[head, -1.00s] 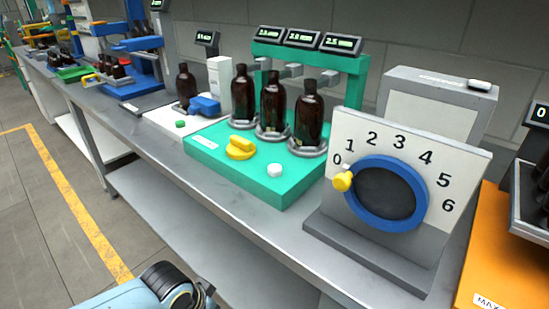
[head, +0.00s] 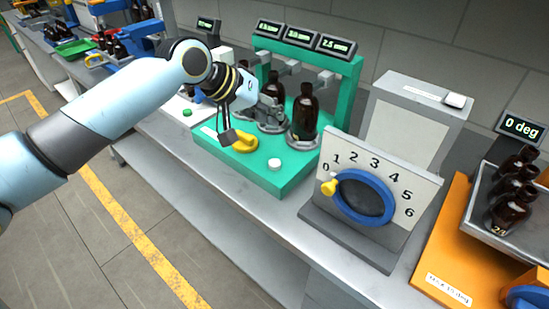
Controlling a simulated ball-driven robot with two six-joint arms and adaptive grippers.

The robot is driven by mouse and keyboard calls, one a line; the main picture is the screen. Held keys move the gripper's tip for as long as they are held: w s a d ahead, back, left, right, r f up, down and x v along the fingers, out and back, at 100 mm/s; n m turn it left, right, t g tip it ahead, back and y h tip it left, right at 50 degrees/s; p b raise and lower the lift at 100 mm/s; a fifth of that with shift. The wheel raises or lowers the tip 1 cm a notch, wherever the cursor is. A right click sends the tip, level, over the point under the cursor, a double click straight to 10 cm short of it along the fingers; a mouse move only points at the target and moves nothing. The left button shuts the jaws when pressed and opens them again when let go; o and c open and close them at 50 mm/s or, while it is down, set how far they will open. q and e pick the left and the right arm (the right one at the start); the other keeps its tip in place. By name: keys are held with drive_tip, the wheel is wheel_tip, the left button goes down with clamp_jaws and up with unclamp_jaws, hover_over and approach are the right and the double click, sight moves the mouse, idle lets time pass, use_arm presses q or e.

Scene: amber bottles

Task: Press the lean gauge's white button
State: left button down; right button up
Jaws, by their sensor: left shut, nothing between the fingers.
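The lean gauge is an orange base (head: 437,262) at the right edge with a tilting grey tray (head: 471,217) holding several amber bottles (head: 512,207). Its display (head: 521,126) reads 0 deg. A blue part (head: 525,297) is cut off at the bottom right corner. I see no white button on the visible part of this gauge. My left gripper (head: 274,117) is shut and empty, above the teal station and well left of the gauge. It hides part of the bottles there. My right gripper is not in view.
The teal station (head: 285,185) has a white button (head: 274,164), a yellow knob (head: 243,142) and bottles under displays. A dial panel (head: 410,168) numbered 0 to 6 and a grey box (head: 408,120) with a white top piece (head: 455,100) stand between it and the gauge.

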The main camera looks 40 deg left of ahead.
use_arm(q)
drive_tip(key=shift+f, duration=0.2)
drive_tip(key=b, duration=0.8)
hover_over(273, 160)
wheel_tip(273, 160, down, 7)
drive_tip(key=shift+f, duration=0.75)
idle(0.4)
drive_tip(key=shift+f, duration=0.15)
